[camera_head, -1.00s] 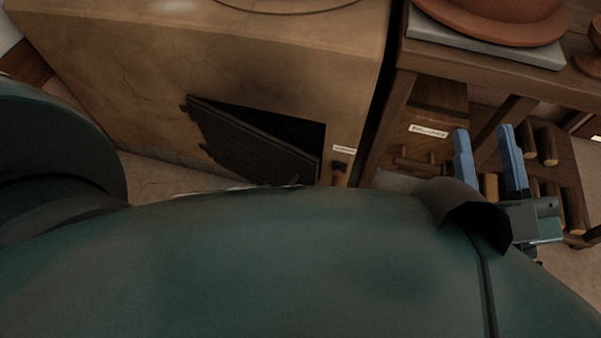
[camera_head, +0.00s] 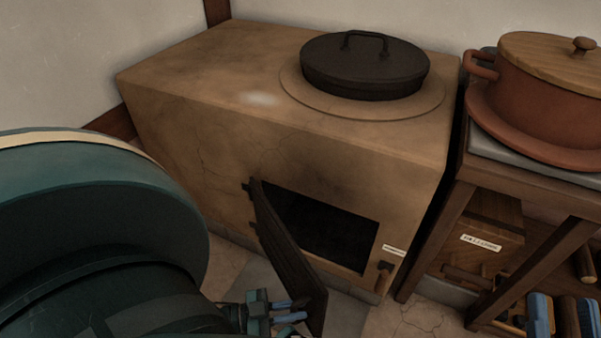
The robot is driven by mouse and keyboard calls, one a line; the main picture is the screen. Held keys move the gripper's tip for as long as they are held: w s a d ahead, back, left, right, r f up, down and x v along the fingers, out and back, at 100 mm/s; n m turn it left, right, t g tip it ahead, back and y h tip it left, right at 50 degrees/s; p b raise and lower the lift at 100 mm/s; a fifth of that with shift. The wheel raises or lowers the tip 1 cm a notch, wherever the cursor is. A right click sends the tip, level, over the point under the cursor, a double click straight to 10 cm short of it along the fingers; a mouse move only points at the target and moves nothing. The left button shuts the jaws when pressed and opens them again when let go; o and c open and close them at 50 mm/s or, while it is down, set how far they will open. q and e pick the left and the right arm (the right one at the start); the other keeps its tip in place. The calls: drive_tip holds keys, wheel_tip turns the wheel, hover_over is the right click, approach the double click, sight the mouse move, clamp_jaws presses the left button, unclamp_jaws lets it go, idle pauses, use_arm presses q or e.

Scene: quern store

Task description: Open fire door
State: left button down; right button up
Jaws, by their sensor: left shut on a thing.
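The fire door (camera_head: 287,255) is a dark panel on the front of the clay stove (camera_head: 215,125). It is hinged at its left side and stands swung well outward. The dark firebox opening (camera_head: 325,228) shows to its right. My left gripper (camera_head: 290,310), with blue fingers, is at the door's outer face near its lower free end. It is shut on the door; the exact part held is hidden. My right gripper (camera_head: 562,316) is at the bottom right edge. Its two blue fingers are apart, with a log showing between them.
A lidded black pot (camera_head: 365,70) sits on the stove. To the right, a wooden stand (camera_head: 560,200) holds a red-brown pot (camera_head: 545,95), with a labelled wooden box (camera_head: 485,225) below. A small latch (camera_head: 384,275) is right of the opening. Cracked floor lies in front.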

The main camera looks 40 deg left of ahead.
idle(0.3)
use_arm(q)
drive_tip(key=c, duration=1.8)
unclamp_jaws()
drive_tip(key=shift+o, duration=0.2)
drive_tip(key=shift+s, duration=0.1)
drive_tip(key=v, duration=1.3)
drive_tip(key=shift+p, duration=0.3)
drive_tip(key=shift+a, duration=0.1)
